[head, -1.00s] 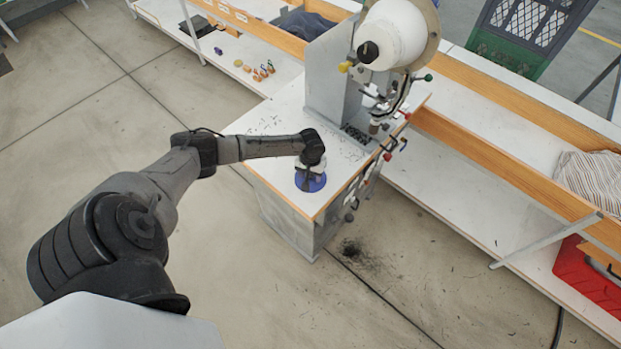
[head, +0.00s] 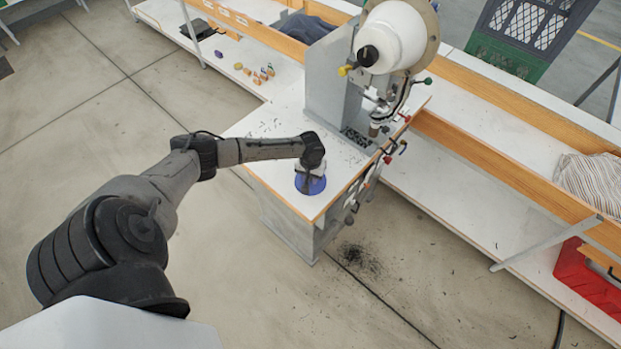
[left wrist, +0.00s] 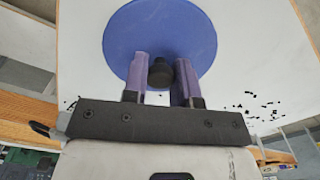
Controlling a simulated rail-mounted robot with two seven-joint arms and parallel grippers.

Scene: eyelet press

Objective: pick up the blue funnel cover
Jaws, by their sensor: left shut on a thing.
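The blue funnel cover (head: 312,185) is a round blue disc near the front corner of the press's white table. My left gripper (head: 311,172) is directly above the cover. In the left wrist view its two fingers (left wrist: 161,76) stand on either side of the knob and are shut on it. Whether the cover touches the table cannot be told. My right gripper is not in view.
The eyelet press (head: 335,80), with a white bowl (head: 393,35), stands at the back of the white table (head: 262,160). Small dark bits lie scattered on the table. White shelves with wooden edges (head: 480,155) run behind. A red crate (head: 590,275) is at right.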

